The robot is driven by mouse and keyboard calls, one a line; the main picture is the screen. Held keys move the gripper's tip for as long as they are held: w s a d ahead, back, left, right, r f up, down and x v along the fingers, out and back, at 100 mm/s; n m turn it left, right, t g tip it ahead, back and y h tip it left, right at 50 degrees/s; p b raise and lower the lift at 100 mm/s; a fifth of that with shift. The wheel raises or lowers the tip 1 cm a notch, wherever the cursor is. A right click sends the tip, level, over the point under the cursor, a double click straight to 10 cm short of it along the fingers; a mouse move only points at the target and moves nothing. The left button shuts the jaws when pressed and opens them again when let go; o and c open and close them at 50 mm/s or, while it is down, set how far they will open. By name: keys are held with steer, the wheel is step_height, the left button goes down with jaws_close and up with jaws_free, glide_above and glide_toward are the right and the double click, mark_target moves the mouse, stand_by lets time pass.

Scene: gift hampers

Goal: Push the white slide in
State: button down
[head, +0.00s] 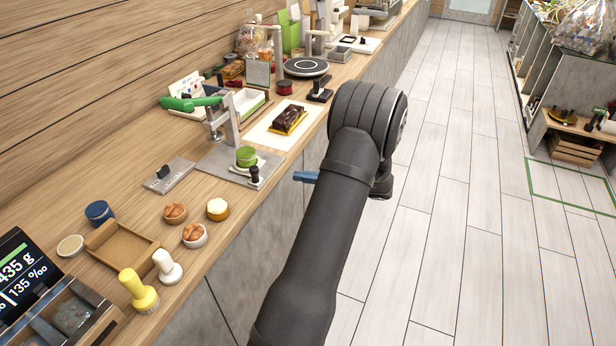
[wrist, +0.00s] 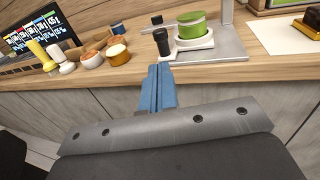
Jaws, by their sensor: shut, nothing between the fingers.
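The white slide (head: 262,160) lies on the grey base plate of a press (head: 222,118) with a green lever. A green tub (head: 246,155) stands on the slide, and a black upright handle (head: 254,175) is at its front end. In the wrist view the slide (wrist: 204,42) and its black handle (wrist: 161,42) show beyond my fingertips. My gripper (head: 304,177) has blue fingers, shut and empty. It is in front of the counter edge, to the right of the handle and apart from it. In the wrist view the fingers (wrist: 159,72) point at the handle.
A chocolate bar on a yellow stand (head: 288,121) sits on a white board behind the press. A flat grey device (head: 169,175), small bowls, a wooden tray (head: 122,247) and stampers stand to the left. The floor right of the counter is clear.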

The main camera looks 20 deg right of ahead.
glide_toward(240, 173)
steer(key=r, duration=0.1)
steer(key=s+r, duration=0.1)
steer(key=s+a+r, duration=0.1)
steer(key=shift+s+a+r, duration=0.15)
steer(key=shift+s+r, duration=0.1)
steer(key=shift+r, duration=0.15)
steer(key=w+a, duration=0.7)
steer(key=w, duration=0.1)
steer(key=shift+a, duration=0.4)
steer(key=shift+s+d, duration=0.15)
steer(key=v, duration=1.4)
